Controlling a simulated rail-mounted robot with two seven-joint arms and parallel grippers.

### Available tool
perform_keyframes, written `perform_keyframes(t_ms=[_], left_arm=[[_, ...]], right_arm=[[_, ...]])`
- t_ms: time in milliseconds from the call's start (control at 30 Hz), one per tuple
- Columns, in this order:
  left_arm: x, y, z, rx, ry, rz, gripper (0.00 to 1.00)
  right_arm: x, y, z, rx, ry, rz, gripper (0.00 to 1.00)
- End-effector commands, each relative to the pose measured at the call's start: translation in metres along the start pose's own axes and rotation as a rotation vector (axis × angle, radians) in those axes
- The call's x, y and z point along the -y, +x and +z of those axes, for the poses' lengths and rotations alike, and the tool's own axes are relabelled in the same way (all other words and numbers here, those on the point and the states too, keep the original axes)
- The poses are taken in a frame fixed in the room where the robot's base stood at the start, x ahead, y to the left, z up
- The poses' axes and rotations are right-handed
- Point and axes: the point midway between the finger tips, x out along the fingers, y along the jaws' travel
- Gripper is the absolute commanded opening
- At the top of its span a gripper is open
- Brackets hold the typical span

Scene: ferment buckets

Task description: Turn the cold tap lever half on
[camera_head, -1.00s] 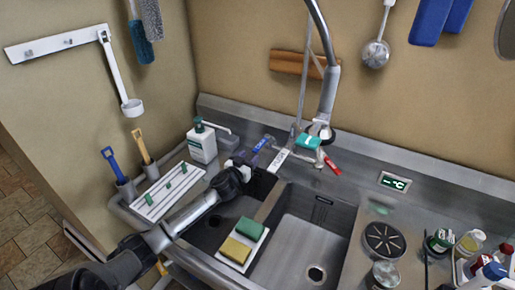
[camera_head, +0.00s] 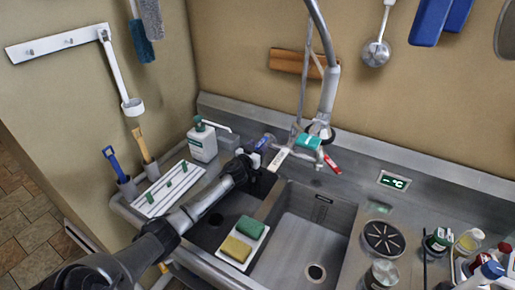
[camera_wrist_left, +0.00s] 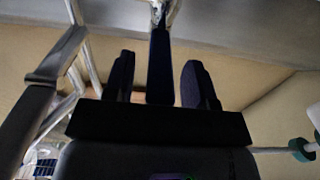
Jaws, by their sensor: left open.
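The cold tap lever is the blue lever (camera_head: 264,143) on the left side of the mixer tap at the back of the sink. In the left wrist view it shows as a dark blue bar (camera_wrist_left: 160,62) between my two fingers. My left gripper (camera_head: 262,162) is at the lever, in front of it. In the left wrist view the gripper (camera_wrist_left: 157,82) is open, with a visible gap between the lever and each finger. The gripper partly hides the lever's surroundings in the head view. My right gripper is not in view.
A red lever (camera_head: 331,163) is on the tap's right side, with a teal piece (camera_head: 308,142) nearby. A soap bottle (camera_head: 202,143) stands left of my gripper. Sponges (camera_head: 243,240) lie on the divider between the basins. Several bottles crowd the right counter.

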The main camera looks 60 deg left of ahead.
Motion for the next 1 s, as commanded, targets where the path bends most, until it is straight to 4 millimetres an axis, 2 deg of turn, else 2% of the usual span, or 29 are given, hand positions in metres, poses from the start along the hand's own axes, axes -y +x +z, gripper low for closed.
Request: perform_keyframes(t_ms=[67,533,833,1000], left_arm=[[0.000,0.000,0.000,0.000,0.000,0.000,0.46],[0.000,0.000,0.000,0.000,0.000,0.000,0.01],[-0.001,0.000,0.000,0.000,0.000,0.005,0.00],[-0.013,0.007,-0.001,-0.001,0.000,0.068,0.00]], right_arm=[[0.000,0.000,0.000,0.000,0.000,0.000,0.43],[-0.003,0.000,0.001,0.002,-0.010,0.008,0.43],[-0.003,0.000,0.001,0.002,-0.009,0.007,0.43],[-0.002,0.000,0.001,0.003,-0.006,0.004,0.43]])
